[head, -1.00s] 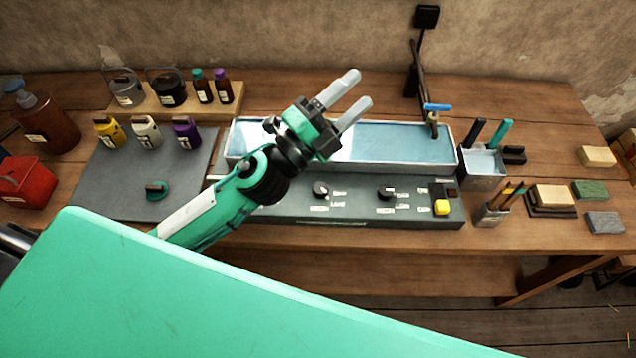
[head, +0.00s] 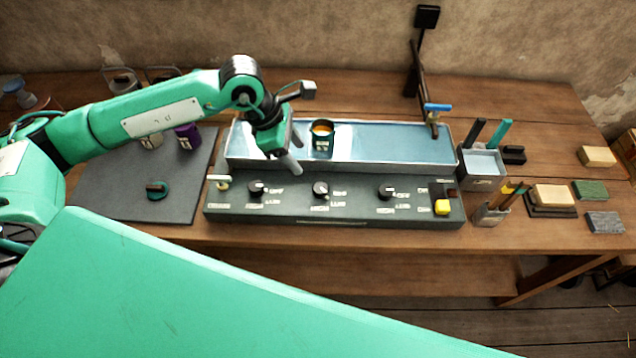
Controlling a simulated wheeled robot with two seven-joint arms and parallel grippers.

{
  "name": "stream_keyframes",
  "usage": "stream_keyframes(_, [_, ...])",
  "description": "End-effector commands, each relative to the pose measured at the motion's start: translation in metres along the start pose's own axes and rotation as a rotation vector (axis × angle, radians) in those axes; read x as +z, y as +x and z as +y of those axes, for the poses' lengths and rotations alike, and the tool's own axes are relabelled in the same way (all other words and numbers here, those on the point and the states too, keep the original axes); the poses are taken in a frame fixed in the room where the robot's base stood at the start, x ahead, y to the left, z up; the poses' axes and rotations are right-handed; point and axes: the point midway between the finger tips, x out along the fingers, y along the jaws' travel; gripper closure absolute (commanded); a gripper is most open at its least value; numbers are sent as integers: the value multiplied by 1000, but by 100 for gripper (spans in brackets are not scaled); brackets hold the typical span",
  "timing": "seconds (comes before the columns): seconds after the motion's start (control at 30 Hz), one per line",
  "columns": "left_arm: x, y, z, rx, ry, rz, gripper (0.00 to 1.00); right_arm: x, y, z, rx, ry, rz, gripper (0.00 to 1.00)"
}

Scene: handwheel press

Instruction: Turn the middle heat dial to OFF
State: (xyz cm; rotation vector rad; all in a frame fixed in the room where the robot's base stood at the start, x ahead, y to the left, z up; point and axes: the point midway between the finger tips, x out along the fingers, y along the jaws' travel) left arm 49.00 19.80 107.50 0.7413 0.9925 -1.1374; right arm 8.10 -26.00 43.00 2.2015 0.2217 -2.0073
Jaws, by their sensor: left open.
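The control panel (head: 290,213) is a dark strip along the front of the water trough. The left dial (head: 257,188) and right dial (head: 386,193) stand on either side. My left gripper (head: 291,165) points down over the trough's front-left edge, above and left of the middle dial and apart from it. It is open and seems empty. My right gripper is not in view.
The trough (head: 400,164) holds a dark cup (head: 322,137) with orange contents. A yellow button (head: 442,207) is at the panel's right end. A blue-handled tap (head: 435,112) stands at the trough's right.

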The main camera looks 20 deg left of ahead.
Motion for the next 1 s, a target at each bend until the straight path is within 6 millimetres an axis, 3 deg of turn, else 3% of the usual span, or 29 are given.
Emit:
stream_keyframes(0.23, [-4, 21, 2, 2, 0, 20, 45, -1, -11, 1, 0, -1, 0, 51])
stream_keyframes(0.7, [-4, 114, 1, 2, 1, 17, 45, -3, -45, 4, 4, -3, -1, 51])
stream_keyframes(1.0, [-6, 137, 2, 5, 1, 16, 45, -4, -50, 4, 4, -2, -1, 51])
